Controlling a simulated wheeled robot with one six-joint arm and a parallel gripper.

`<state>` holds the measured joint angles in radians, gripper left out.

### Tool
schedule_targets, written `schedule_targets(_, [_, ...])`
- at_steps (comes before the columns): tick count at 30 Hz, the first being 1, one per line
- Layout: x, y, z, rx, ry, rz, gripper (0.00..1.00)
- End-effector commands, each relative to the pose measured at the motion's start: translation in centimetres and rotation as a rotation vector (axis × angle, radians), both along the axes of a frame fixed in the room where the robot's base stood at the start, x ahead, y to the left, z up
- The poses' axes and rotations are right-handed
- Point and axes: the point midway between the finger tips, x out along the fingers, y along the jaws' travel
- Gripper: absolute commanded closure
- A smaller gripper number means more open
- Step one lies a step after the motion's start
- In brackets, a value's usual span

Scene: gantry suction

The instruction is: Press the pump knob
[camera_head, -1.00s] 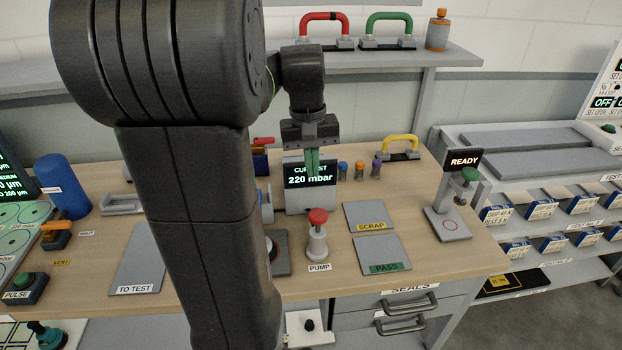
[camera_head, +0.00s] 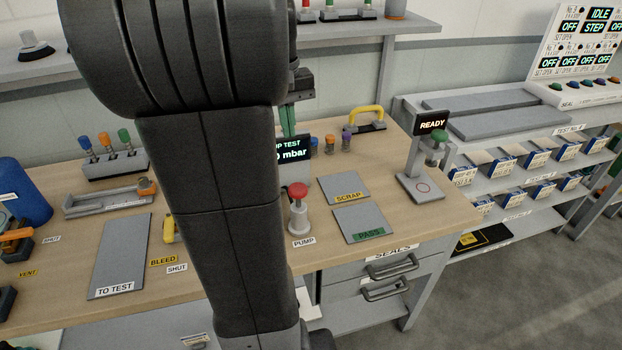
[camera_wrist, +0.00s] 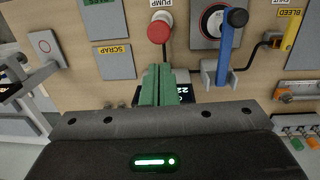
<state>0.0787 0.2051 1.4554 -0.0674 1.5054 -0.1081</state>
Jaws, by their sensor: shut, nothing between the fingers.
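The pump knob (camera_head: 298,190) is a red cap on a grey-white post, standing upright on the wooden bench behind the PUMP label (camera_head: 303,242). In the wrist view the red knob (camera_wrist: 159,30) shows at the top centre, just beyond my fingertips. My gripper (camera_head: 288,120) has green fingers, shut and empty, and is above the bench near the pressure display (camera_head: 291,152). The gripper (camera_wrist: 157,70) is apart from the knob. My arm hides part of the bench to the left of the knob.
The SCRAP plate (camera_head: 345,188) and PASS plate (camera_head: 360,223) lie to the right of the pump. A READY stand (camera_head: 420,189) is farther right. In the wrist view, a blue lever (camera_wrist: 230,50) stands beside the knob. A yellow handle (camera_head: 367,116) is at the back.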

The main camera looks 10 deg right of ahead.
Motion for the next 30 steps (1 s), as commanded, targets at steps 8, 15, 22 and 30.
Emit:
schedule_targets(8, [0.0, 0.1, 0.0, 0.0, 0.001, 0.001, 1.0])
schedule_targets(15, [-0.1, 0.0, -1.4, 0.001, 0.004, 0.001, 1.0])
schedule_targets(22, [-0.3, -0.3, -6.0, 0.001, 0.006, 0.001, 1.0])
schedule_targets(30, [-0.4, -0.7, -11.3, 0.001, 0.006, 0.0, 1.0])
